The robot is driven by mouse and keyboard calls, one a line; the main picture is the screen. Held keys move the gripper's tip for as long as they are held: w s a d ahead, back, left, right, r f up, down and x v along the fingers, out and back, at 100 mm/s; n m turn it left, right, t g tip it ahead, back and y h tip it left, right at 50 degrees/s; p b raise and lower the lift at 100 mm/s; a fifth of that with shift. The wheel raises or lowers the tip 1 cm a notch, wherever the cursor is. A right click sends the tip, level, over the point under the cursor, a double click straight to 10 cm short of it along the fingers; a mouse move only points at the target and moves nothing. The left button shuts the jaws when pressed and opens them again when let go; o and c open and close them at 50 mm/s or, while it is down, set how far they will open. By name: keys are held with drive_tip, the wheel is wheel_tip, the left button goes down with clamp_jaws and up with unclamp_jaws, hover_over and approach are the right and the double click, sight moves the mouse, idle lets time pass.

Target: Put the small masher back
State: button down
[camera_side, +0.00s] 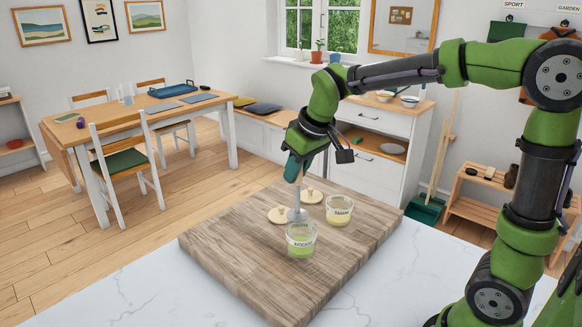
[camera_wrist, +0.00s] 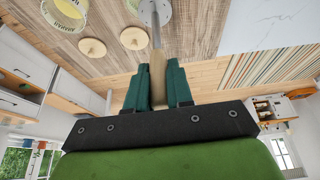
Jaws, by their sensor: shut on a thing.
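The small masher has a pale wooden handle, a thin metal shaft and a flat round metal head. My gripper (camera_side: 297,172) points down over the cutting board and is shut on the handle of the small masher (camera_side: 297,213). In the wrist view, the wooden handle sits between the teal fingers (camera_wrist: 158,85) and the masher head (camera_wrist: 155,12) shows beyond it. In the side view the head appears just behind the rim of the avocado jar (camera_side: 301,241), which holds green mash. Whether the head touches the board or jar is unclear.
The banana jar (camera_side: 339,211) with pale yellow contents stands right of the masher. Two round wooden lids (camera_side: 279,215) (camera_side: 312,196) lie on the wooden board (camera_side: 240,255). The board's front left part is clear. A drawer cabinet (camera_side: 375,140) stands behind the counter.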

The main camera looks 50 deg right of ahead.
wheel_tip(320, 180, up, 5)
drive_tip(key=shift+s+a+f, duration=0.15)
drive_tip(key=s+a+n+y, duration=0.2)
drive_tip(key=s+a+n, duration=0.3)
drive_tip(key=s+a, duration=0.15)
wheel_tip(320, 180, down, 10)
drive_tip(key=w+a+f, duration=0.1)
drive_tip(key=w+f, duration=0.1)
drive_tip(key=w, duration=0.6)
drive_tip(key=w+f, duration=0.3)
drive_tip(key=w, duration=0.5)
drive_tip(key=shift+a+f, duration=0.15)
drive_tip(key=shift+a, duration=0.25)
drive_tip(key=shift+f, duration=0.1)
drive_tip(key=c, duration=1)
unclamp_jaws()
drive_tip(key=shift+f, duration=0.1)
